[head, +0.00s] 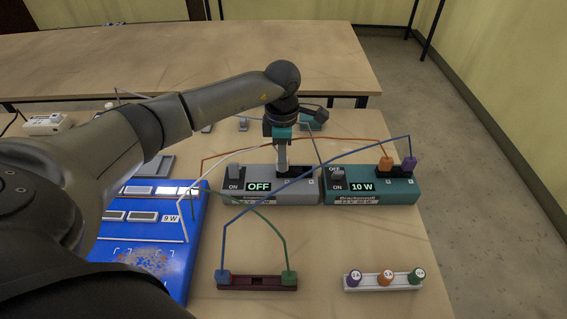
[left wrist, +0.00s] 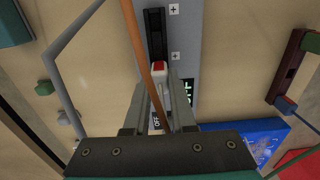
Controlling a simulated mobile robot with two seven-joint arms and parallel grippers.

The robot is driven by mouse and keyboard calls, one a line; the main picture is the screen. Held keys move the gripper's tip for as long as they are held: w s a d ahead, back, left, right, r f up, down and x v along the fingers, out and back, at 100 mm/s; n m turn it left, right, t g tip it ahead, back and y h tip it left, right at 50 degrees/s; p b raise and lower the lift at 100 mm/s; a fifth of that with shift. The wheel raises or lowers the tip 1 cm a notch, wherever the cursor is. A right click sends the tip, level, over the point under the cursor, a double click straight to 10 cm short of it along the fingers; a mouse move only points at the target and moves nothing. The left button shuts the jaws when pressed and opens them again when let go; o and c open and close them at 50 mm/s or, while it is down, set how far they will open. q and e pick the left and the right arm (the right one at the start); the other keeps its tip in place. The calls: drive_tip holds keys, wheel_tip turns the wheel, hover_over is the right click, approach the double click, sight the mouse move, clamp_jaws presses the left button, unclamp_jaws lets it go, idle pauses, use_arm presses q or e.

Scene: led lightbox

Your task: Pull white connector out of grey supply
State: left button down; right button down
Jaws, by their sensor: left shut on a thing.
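The grey supply (head: 258,199) stands mid-table with its display reading OFF and a dark socket strip on top. My left gripper (head: 282,168) points down over that strip. In the left wrist view its fingers (left wrist: 160,95) are shut on the white connector (left wrist: 159,68), which has a red patch. The connector lies at the near end of the black socket strip (left wrist: 155,35) on the grey supply (left wrist: 178,42). I cannot tell how deep it sits. In the head view the fingers mostly hide it. My right gripper is not in view.
A teal supply (head: 375,191) reading 10 W adjoins on the right, with orange (head: 386,163) and purple (head: 409,163) connectors. An orange cable (left wrist: 145,60) crosses close to my left gripper. A blue panel (head: 150,203), dark red block (head: 257,283) and white holder (head: 383,284) stand around.

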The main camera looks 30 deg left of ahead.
use_arm(q)
drive_tip(key=shift+r, duration=0.1)
idle(0.5)
drive_tip(key=shift+r+p, duration=0.75)
drive_tip(key=shift+r, duration=0.15)
drive_tip(key=shift+r+p, duration=2.25)
drive_tip(key=shift+r, duration=0.75)
